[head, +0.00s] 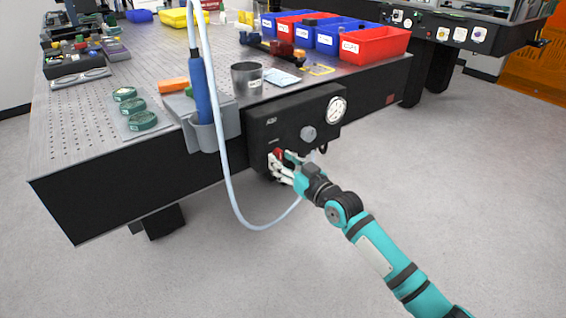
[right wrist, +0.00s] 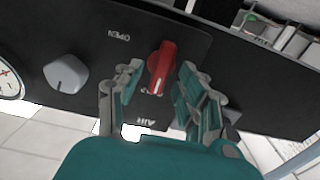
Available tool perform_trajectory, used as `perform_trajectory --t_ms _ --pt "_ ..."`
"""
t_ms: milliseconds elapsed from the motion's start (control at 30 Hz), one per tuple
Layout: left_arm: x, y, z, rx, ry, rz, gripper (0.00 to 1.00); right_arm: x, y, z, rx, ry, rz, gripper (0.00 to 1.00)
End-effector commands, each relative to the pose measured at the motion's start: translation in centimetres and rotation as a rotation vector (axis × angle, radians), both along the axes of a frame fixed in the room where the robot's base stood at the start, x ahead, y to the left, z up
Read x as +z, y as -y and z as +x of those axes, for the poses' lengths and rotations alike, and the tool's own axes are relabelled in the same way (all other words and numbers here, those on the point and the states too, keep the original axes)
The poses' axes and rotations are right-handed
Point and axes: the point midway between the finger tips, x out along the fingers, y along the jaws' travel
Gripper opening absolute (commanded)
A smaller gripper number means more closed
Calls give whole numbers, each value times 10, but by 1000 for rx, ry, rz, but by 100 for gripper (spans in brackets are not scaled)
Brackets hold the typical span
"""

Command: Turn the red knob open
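The red knob (right wrist: 161,68) sits on a black control panel (head: 262,124) on the front side of the optical table. In the right wrist view it stands between the two fingers of my right gripper (right wrist: 162,90). The fingers are apart, with a visible gap on each side of the knob. The label OPEN is above the knob and to its left; another label below is partly covered. In the head view my right gripper (head: 283,165) is at the lower part of the panel, hiding most of the red knob (head: 278,153). My left gripper is not in view.
A grey knob (head: 308,133) and a round gauge (head: 337,110) are on the same panel. A pale hose (head: 226,190) hangs in a loop left of my right arm, from a blue tool (head: 199,90) in a grey holder. The floor around the arm is clear.

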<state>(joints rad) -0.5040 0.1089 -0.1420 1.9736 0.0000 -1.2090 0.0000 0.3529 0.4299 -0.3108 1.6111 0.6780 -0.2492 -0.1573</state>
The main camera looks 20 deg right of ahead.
Motion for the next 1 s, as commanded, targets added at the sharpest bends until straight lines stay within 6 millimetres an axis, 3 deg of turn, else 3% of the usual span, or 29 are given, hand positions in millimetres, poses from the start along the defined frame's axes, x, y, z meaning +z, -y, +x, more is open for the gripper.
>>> perform_trajectory --t_ms 300,600,1000 --pt "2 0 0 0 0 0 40 0 -1 3 0 0 0 38" --pt "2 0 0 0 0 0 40 0 -1 3 0 0 0 1" --pt "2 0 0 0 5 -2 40 1 -1 3 -1 -10 27 0"
